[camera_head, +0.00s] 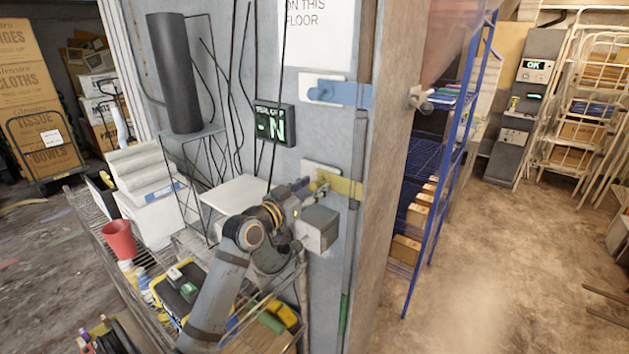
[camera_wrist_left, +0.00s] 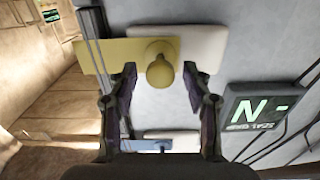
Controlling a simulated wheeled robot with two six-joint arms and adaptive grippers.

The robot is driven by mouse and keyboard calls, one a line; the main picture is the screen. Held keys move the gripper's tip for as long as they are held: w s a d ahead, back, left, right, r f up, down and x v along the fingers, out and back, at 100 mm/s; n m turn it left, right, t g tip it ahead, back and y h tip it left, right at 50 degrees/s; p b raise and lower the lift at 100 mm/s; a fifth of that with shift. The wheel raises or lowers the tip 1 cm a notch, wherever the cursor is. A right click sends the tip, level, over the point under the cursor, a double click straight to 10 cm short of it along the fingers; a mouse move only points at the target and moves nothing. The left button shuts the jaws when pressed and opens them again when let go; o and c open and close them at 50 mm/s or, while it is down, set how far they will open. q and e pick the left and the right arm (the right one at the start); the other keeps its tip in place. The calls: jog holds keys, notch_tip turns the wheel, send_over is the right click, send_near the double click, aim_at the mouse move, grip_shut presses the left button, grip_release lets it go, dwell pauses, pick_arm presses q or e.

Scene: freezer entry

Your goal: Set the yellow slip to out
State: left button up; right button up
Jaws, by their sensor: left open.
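The yellow slip (camera_head: 345,187) is a flat bar with a round knob, lying across a pale plate on the grey wall near its edge. In the left wrist view the yellow slip (camera_wrist_left: 105,56) runs level, with its knob (camera_wrist_left: 159,72) between and just beyond my fingertips. My left gripper (camera_head: 312,188) is at the knob end of the slip, its fingers apart on either side; I cannot tell whether they touch the knob. In the left wrist view my left gripper (camera_wrist_left: 160,78) is open. My right gripper does not show.
A blue slip (camera_head: 345,94) sits above on its own plate. A dark display (camera_head: 274,125) showing "N" is on the wall left of the slips. A grey box (camera_head: 317,228) is just below the gripper. A wire cart (camera_head: 90,222) with goods stands left.

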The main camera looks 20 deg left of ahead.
pick_arm(q)
jog(key=shift+w+d, duration=0.15)
jog(key=shift+w, duration=0.45)
jog(key=shift+c, duration=0.3)
grip_shut()
jog(key=shift+f, duration=0.1)
